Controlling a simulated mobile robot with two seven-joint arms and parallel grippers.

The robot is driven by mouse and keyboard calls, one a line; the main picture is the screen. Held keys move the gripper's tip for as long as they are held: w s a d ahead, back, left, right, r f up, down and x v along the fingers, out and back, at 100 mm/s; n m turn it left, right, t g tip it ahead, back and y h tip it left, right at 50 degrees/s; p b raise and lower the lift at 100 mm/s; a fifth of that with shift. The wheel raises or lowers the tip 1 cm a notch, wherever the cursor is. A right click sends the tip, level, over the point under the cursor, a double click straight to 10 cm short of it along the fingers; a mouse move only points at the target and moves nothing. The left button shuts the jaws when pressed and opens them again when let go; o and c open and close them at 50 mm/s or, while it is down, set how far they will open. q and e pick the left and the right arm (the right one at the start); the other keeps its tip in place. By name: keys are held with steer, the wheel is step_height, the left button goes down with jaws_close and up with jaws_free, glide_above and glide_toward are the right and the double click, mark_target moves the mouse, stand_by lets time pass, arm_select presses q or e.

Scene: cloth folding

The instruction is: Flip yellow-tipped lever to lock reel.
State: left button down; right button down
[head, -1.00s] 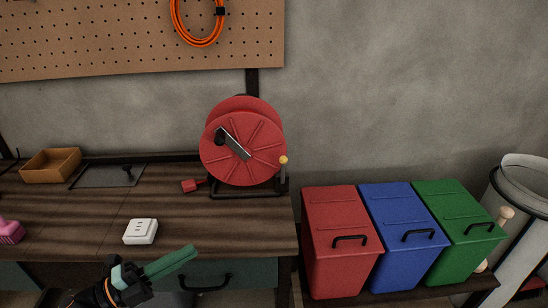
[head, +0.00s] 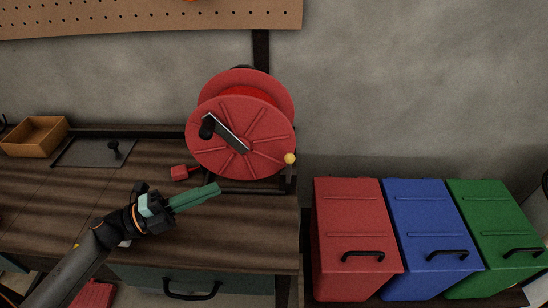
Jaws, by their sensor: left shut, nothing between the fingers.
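A red cable reel (head: 232,150) with a dark crank stands in a black frame at the back right of the workbench. The lever with a yellow ball tip (head: 290,158) stands upright at the right side of the reel's frame. My left gripper (head: 217,189) is shut and empty, with its green fingers pointing right. It is in front of and below the reel, to the left of the lever and apart from it. My right gripper is not in view.
A red plug (head: 180,172) lies left of the reel. The workbench (head: 60,205) also holds a brown tray (head: 34,136). Red (head: 350,220), blue (head: 425,215) and green (head: 490,210) bins stand to the right. My left arm mostly hides a white socket block.

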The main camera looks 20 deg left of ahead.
arm_select(q)
steer(key=p, duration=0.3)
glide_toward(289, 171)
steer(key=w+d+r, duration=0.3)
steer(key=d+r, duration=0.2)
steer(key=shift+s+a+r, duration=0.1)
steer(key=shift+a+r, duration=0.1)
